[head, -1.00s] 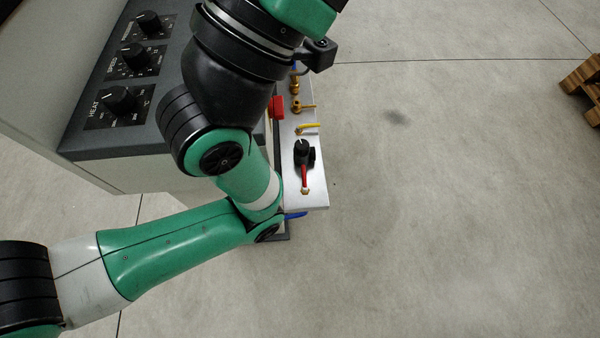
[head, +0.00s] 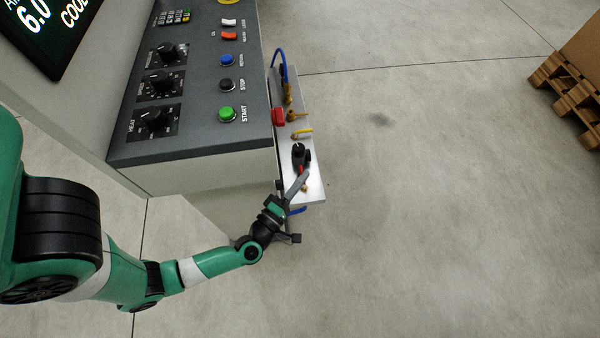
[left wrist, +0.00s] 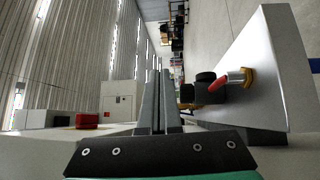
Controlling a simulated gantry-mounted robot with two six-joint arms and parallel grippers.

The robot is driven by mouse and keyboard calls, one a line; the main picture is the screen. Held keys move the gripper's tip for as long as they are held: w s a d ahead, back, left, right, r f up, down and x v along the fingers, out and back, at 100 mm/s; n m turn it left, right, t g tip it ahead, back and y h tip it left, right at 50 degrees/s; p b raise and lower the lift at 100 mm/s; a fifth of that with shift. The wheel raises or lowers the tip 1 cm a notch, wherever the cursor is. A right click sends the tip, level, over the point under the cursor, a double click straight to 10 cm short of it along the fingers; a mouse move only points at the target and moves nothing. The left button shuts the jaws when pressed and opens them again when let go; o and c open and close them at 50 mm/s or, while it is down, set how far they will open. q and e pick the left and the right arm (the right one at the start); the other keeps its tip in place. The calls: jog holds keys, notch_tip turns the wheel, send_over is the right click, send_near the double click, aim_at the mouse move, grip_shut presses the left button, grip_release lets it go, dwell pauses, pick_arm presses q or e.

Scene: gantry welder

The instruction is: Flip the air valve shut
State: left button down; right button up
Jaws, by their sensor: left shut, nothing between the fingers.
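A silver plate (head: 312,192) at the side of the machine carries several fittings. On it is a black fitting (head: 299,151) with a red lever and a brass end (head: 305,188). A yellow lever (head: 303,130) lies farther back on the plate. My left gripper (head: 304,172) is shut and empty, its fingers over the red lever and hiding most of it. In the left wrist view the shut fingers (left wrist: 158,82) point ahead, and the red lever (left wrist: 224,83) is to their right, beside the black fitting (left wrist: 205,86). I cannot tell if they touch. My right gripper is not in view.
The machine's control panel (head: 200,130) with knobs and buttons stands left of the plate. A red block (head: 278,117) and a blue hose (head: 283,62) are near the back of the plate. Open floor lies to the right, with a wooden pallet (head: 568,95) at far right.

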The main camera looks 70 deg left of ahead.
pick_arm(q)
jog(key=m+g+h+p, duration=0.1)
jog(key=g+p, duration=0.1)
send_near(292, 182)
notch_tip(292, 182, up, 4)
jog(key=shift+f, duration=0.1)
jog(key=shift+a+b, duration=0.1)
jog(key=shift+b, duration=0.2)
jog(key=b+x, duration=0.3)
jog(key=x, duration=0.5)
jog(key=shift+w+a+f, duration=0.2)
jog(key=shift+w+a, duration=0.05)
jog(key=shift+w, duration=0.05)
jog(key=shift+w+a, duration=0.3)
jog(key=shift+w, duration=0.2)
